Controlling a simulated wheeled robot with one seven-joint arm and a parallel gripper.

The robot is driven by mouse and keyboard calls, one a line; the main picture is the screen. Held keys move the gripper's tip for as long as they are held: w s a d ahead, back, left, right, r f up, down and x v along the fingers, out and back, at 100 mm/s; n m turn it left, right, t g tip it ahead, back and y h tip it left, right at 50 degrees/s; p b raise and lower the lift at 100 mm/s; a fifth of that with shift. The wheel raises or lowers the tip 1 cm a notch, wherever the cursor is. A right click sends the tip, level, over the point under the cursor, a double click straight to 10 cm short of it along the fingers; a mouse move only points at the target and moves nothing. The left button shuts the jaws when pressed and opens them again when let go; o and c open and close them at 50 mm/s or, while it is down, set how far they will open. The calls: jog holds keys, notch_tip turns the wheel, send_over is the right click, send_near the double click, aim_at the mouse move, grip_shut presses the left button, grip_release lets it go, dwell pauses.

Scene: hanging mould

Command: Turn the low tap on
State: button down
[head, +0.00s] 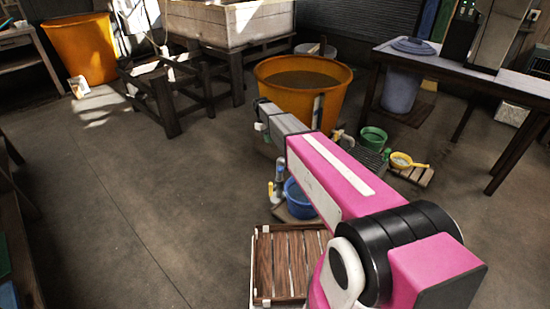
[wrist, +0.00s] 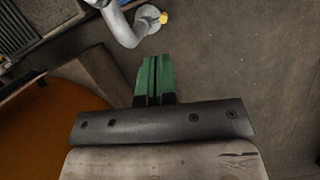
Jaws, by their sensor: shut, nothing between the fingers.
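A short standing tap (head: 280,172) with a blue and grey body and a small yellow part shows in the head view, beside the blue bucket. In the wrist view a grey bent pipe (wrist: 123,27) ends at a round pale fitting with a yellow tip (wrist: 163,18); I cannot tell for sure that this is the same tap. My gripper (wrist: 153,58) has green fingers, shut together and empty. In the wrist view they point toward the pipe and appear apart from it. In the head view my pink arm hides the fingers and part of the floor behind.
An orange tub (head: 335,97) stands beyond my arm; its orange wall (wrist: 45,135) fills the wrist view's lower left. A blue bucket (head: 300,203), a slatted wooden crate (head: 290,262), a green bucket (head: 373,138) and a yellow pan (head: 402,160) are nearby. The left floor is clear.

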jog(key=s+d+f, duration=0.4)
jog(key=s+f, duration=0.1)
jog(key=f, duration=0.5)
jog(key=shift+s+f, duration=0.15)
jog(key=shift+s, duration=0.2)
jog(key=shift+s, duration=0.15)
